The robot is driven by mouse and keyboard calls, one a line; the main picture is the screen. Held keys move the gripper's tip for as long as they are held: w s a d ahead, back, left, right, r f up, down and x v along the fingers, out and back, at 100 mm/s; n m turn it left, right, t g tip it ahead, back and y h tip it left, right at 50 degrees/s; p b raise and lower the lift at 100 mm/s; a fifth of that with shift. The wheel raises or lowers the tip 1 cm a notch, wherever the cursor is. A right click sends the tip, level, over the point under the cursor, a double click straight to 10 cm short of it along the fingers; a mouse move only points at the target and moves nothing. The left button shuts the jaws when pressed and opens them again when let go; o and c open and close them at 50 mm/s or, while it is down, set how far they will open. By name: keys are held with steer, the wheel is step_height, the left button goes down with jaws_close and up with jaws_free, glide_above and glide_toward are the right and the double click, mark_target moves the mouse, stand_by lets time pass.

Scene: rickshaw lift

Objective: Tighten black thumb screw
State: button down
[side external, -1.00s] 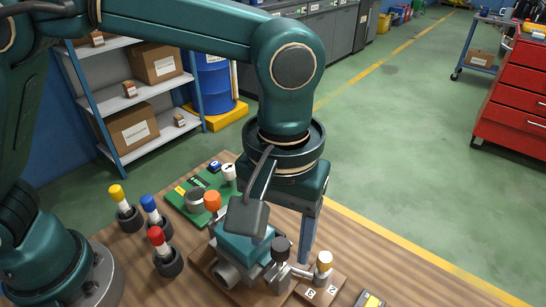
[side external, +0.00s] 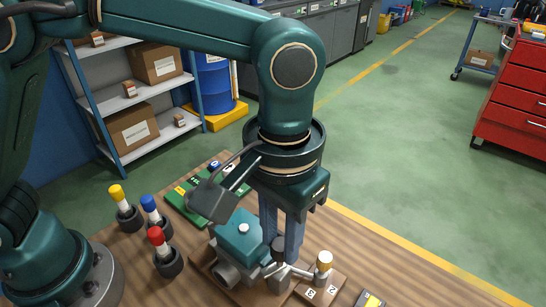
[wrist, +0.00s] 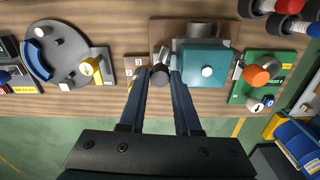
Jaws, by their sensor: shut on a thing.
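The black thumb screw (side external: 278,244) is a dark round knob on the metal fitting at the right side of the teal block (side external: 238,238). In the wrist view the screw (wrist: 159,77) sits between my two blue-grey fingers. My gripper (wrist: 161,72) points down over the fitting and is shut on the screw, one finger on each side. The fingertips partly hide the screw and the fitting in the side view. The teal block, with a white button on top, also shows in the wrist view (wrist: 206,57).
A green board (side external: 187,207) with an orange knob (wrist: 256,75) is beside the teal block. Red, blue and yellow-capped tools (side external: 157,240) stand at the left.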

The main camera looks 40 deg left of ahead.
mark_target(280, 244)
steer(key=m, duration=1.3)
steer(key=shift+r+m, duration=0.1)
steer(key=shift+m, duration=0.2)
stand_by(0.4)
steer(key=c, duration=0.6)
jaws_free()
steer(key=shift+r, duration=2.55)
